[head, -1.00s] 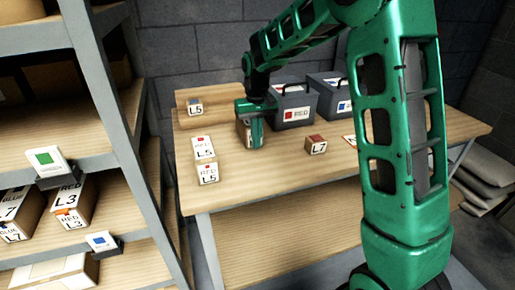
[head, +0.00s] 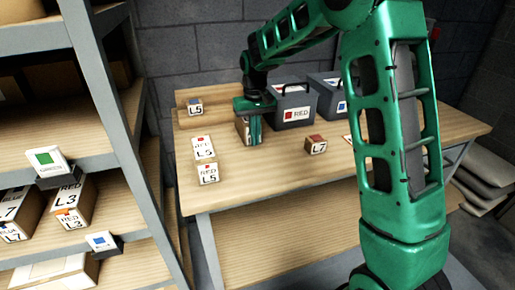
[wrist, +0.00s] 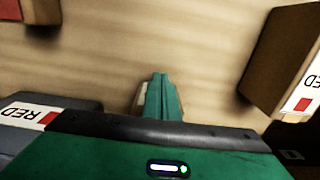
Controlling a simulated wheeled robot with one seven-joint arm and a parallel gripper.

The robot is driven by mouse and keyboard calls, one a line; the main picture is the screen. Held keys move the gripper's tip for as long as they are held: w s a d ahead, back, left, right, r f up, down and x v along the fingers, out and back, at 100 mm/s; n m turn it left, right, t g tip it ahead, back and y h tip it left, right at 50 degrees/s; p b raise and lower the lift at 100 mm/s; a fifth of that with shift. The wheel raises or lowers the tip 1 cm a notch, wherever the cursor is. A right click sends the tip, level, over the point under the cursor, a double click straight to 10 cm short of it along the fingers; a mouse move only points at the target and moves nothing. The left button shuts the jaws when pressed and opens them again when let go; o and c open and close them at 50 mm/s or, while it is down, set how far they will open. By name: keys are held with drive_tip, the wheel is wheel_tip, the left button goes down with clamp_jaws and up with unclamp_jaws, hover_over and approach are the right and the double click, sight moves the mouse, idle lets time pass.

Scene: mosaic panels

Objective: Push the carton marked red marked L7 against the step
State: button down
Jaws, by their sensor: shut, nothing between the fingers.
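A carton with a dark red top and an L7 label (head: 316,146) stands on the table right of my gripper. Its red top also shows at the upper left of the wrist view (wrist: 10,9). My gripper (head: 255,130) is shut and points down to the table. A small carton (head: 241,127) stands right beside the fingers, partly hidden by them; its label cannot be read. In the wrist view my fingers (wrist: 160,95) cover most of it. The wooden step (head: 224,97) runs along the back left of the table, behind my gripper.
Two cartons labelled RED L5 (head: 204,148) (head: 208,174) stand left of my gripper. A blue-marked L5 carton (head: 195,107) is at the step. A grey RED bin (head: 292,105) and a blue-marked bin (head: 330,92) stand behind. The table front is clear.

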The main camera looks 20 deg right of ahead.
drive_tip(key=shift+w, duration=1.9)
drive_tip(key=shift+w, duration=0.35)
drive_tip(key=shift+s, duration=0.2)
drive_tip(key=shift+s, duration=1.35)
drive_tip(key=shift+r, duration=4.5)
